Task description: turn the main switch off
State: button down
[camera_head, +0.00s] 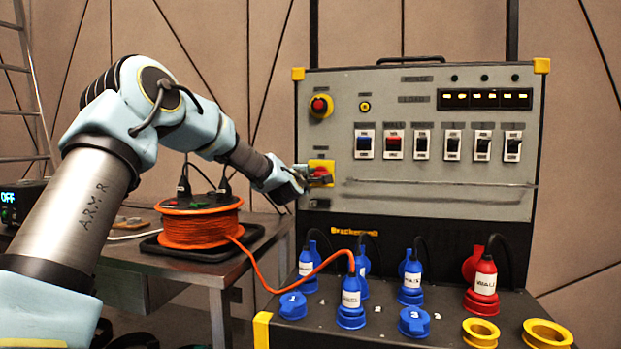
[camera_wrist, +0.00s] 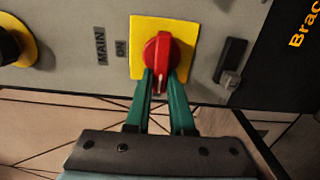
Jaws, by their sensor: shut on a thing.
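The main switch is a red rotary knob (camera_wrist: 162,50) on a yellow square plate (camera_wrist: 140,29), beside a "MAIN" label and an "ON" label (camera_wrist: 121,49) in the wrist view. In the head view the red knob (camera_head: 320,173) sits at the lower left of the grey panel. My gripper (camera_wrist: 160,82) has its green fingers shut on the handle of the red knob, one finger on each side. In the head view my gripper (camera_head: 303,176) reaches the knob from the left and partly hides it.
A red emergency button (camera_head: 319,105) sits above the switch. A row of breakers (camera_head: 437,143) is to the right. Blue and red plugs (camera_head: 352,300) stand below. An orange cable reel (camera_head: 200,222) is on the table under my arm.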

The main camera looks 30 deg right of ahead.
jog(key=c, duration=0.8)
grip_release()
jog(key=b+v, duration=0.1)
jog(key=v, duration=0.9)
jog(key=shift+s+a, duration=0.25)
jog(key=shift+a, duration=0.05)
